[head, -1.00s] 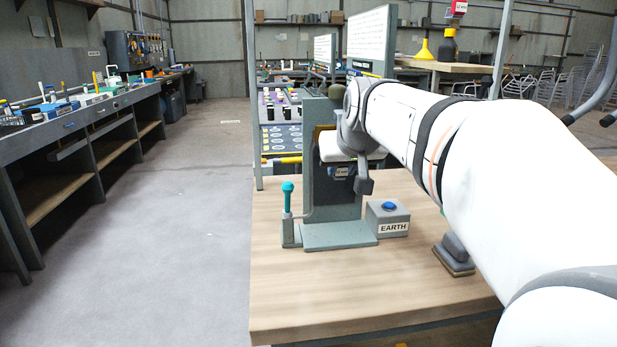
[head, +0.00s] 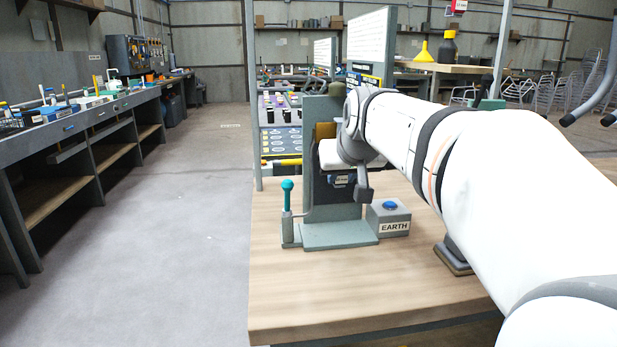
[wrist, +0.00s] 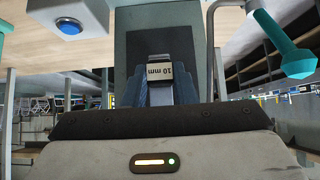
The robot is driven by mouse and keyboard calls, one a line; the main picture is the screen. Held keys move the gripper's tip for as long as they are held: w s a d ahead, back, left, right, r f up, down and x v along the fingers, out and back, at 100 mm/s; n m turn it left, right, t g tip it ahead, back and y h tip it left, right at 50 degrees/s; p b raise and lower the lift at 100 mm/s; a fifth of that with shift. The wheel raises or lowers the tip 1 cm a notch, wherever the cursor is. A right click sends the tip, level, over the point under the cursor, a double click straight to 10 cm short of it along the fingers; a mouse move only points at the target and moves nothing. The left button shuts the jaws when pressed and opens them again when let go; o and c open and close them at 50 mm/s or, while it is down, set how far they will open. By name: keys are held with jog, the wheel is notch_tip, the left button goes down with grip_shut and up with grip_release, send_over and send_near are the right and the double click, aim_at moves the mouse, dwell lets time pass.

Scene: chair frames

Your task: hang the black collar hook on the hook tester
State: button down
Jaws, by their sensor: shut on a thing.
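The hook tester is a grey-green upright plate (head: 318,206) on a flat base (head: 340,236) on the wooden table. In the wrist view its dark face (wrist: 205,45) lies just beyond the fingers. My gripper (wrist: 163,84) is shut on a small dark piece labelled "10 mm" (wrist: 160,70), which I take for the black collar hook. Whether the piece touches the tester is not clear. A teal-handled lever (head: 287,196) stands upright at the tester's left.
A grey box marked EARTH with a blue button (head: 388,216) stands right of the tester's base. A grey block (head: 452,260) sits under my arm. The table's front and left are clear (head: 330,300). A bent grey rod (wrist: 211,50) passes near the fingers.

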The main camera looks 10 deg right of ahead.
jog(key=c, duration=1.1)
grip_release()
jog(key=p+v, duration=0.3)
jog(key=v, duration=0.5)
jog(key=shift+r, duration=0.1)
dwell(0.5)
